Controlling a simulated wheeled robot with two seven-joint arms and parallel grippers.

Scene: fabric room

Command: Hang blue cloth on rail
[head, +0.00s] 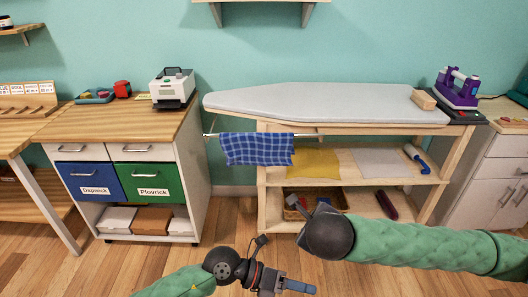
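The blue checked cloth (256,149) hangs draped over the thin metal rail (211,136) at the left front of the ironing-board bench. Its lower edge hangs free, and nothing holds it. My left gripper (298,287) is low at the bottom edge of the head view, well below the cloth and apart from it. Its fingers point right and are partly cut off, so their opening is unclear. My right arm comes in from the right. Its dark wrist is below and right of the cloth and hides its gripper fingers.
The ironing board (315,101) lies above the rail on a wooden bench (448,150). A yellow cloth (314,163) and a pale cloth (380,163) lie on its upper shelf. A basket (292,212) is on the lower shelf. A drawer cabinet (196,185) stands left; floor is clear between them.

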